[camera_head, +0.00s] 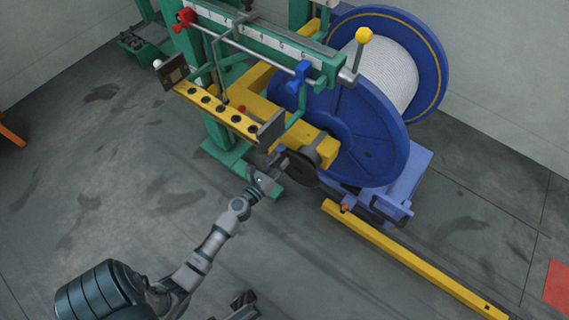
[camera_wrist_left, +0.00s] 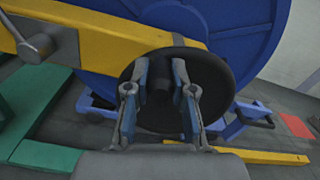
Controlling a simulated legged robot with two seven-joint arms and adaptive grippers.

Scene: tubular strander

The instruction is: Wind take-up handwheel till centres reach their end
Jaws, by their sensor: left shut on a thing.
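The take-up handwheel is a dark disc (camera_head: 302,170) on the end of a yellow arm, in front of the big blue reel. In the left wrist view the handwheel (camera_wrist_left: 215,85) fills the middle. My left gripper (camera_head: 280,163) is at the handwheel's near face. In the left wrist view the two fingers of my left gripper (camera_wrist_left: 162,75) stand either side of the wheel's middle and are shut on a part of it, which they partly hide. The blue reel (camera_head: 372,140) with white wound strand (camera_head: 385,75) sits behind. The centres cannot be made out clearly. My right gripper cannot be made out.
A yellow bar (camera_head: 400,258) lies on the floor at right. A green frame with a scale (camera_head: 270,42) and a yellow perforated rail (camera_head: 215,108) stand above left of the handwheel. A red floor patch (camera_head: 558,285) is far right.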

